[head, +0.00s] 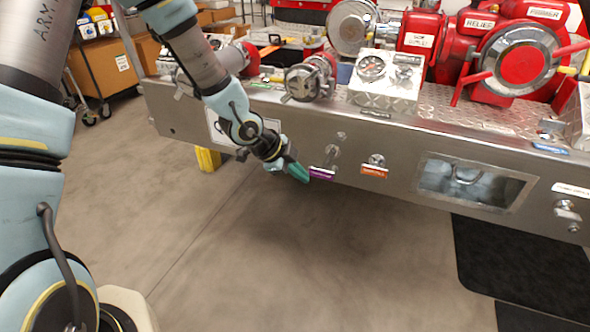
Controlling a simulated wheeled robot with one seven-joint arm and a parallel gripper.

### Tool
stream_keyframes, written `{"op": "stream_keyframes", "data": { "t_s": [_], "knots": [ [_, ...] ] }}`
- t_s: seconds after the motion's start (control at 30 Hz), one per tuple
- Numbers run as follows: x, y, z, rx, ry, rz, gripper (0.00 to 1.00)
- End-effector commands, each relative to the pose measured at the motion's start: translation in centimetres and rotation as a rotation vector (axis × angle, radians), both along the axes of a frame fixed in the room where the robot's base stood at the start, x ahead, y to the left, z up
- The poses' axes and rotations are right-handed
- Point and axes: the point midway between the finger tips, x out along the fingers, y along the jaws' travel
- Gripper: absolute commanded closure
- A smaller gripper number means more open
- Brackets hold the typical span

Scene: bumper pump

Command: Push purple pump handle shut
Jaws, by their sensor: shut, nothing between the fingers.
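The purple-labelled pump handle (331,155) is a small metal pull on the front face of the steel bumper (400,142). Its purple label (321,173) sits just below it. My gripper (299,173), with green fingers, is just left of the purple label and points down and to the right. Its fingers are shut and hold nothing. In this view the fingertips come close to the label's left end; I cannot tell whether they touch. How far the handle stands out from the bumper is too small to tell.
A similar handle with an orange label (374,171) is close on the right. A recessed window (473,182) lies further right. Red pump fittings (520,55) and a gauge box (385,75) stand on top of the bumper. A black mat (525,268) lies at lower right. The floor (300,265) in front is clear.

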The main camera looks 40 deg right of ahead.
Motion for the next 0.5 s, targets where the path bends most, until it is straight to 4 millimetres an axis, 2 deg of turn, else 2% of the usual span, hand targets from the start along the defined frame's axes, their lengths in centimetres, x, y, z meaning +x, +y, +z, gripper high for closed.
{"op": "stream_keyframes", "data": {
  "t_s": [0.03,0.23,0.5],
  "knots": [
    [-0.2,-0.7,-1.1,0.002,0.002,-0.002,1.00],
    [-0.4,-3.0,-4.2,0.002,0.001,0.000,1.00],
    [1.6,-5.8,-3.9,0.001,0.001,0.003,1.00]
  ]
}}
